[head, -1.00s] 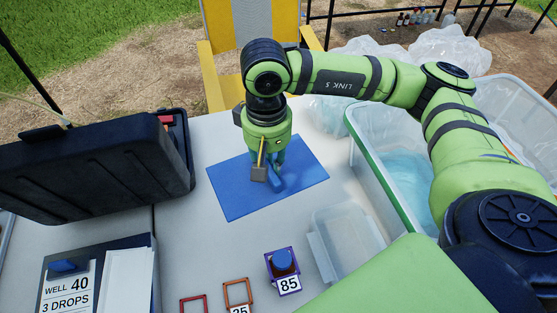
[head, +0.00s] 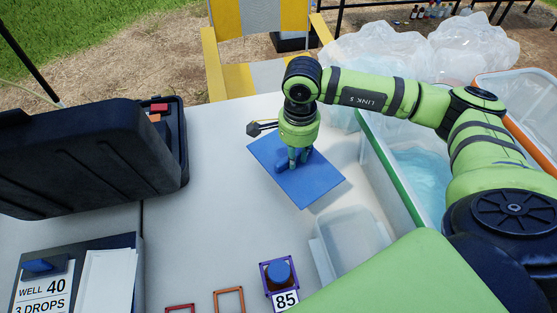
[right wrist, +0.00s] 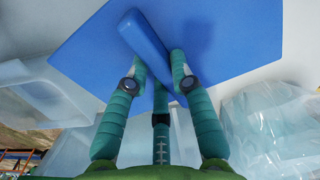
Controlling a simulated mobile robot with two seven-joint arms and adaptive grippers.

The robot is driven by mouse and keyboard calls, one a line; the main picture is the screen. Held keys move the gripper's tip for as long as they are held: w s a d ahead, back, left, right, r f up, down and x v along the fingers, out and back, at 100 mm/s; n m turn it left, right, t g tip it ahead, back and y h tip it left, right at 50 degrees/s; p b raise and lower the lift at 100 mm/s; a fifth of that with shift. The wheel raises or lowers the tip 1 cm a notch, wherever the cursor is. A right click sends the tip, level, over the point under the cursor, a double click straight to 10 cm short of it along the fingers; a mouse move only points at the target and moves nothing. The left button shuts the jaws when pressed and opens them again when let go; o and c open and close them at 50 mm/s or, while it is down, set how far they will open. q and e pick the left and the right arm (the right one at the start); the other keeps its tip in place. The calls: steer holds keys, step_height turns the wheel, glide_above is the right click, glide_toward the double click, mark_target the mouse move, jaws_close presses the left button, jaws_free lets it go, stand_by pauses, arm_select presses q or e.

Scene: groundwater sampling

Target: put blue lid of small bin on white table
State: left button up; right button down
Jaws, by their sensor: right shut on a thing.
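The blue lid (head: 315,185) is a flat blue panel with a raised bar handle (right wrist: 143,38). It is over the white table (head: 215,195), roughly level. A shadow shows along its lower right edge; I cannot tell whether it touches the table. My right gripper (head: 293,163) points down onto the lid's middle and is shut on its handle. In the right wrist view, the fingers (right wrist: 155,75) stand on both sides of the handle. The small clear bin (head: 352,240) stands uncovered on the table, nearer than the lid. My left gripper is not in view.
A green-rimmed bin (head: 385,175) with blue contents stands at the right. A black case (head: 85,160) stands open at the left. A purple-framed holder with a blue-capped item (head: 279,272) and orange frame (head: 229,301) lie in front. The table's middle is clear.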

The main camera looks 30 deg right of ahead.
mark_target(279, 154)
steer(key=w, duration=0.1)
steer(key=w+a+f, duration=0.2)
steer(key=w, duration=0.1)
steer(key=shift+f+p, duration=0.25)
steer(key=shift+p, duration=0.05)
steer(key=shift+w+a+f, duration=0.1)
steer(key=shift+w+f, duration=0.05)
step_height(279, 154, down, 4)
steer(key=shift+r+p, duration=0.1)
steer(key=shift+p, duration=0.5)
steer(key=shift+f+b, duration=0.35)
steer(key=shift+f, duration=0.05)
steer(key=c, duration=1.1)
jaws_free()
steer(key=shift+r, duration=0.1)
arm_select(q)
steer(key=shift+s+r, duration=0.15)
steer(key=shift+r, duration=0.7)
arm_select(e)
steer(key=shift+o, duration=0.2)
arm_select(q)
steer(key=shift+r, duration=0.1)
arm_select(e)
steer(key=shift+r, duration=0.1)
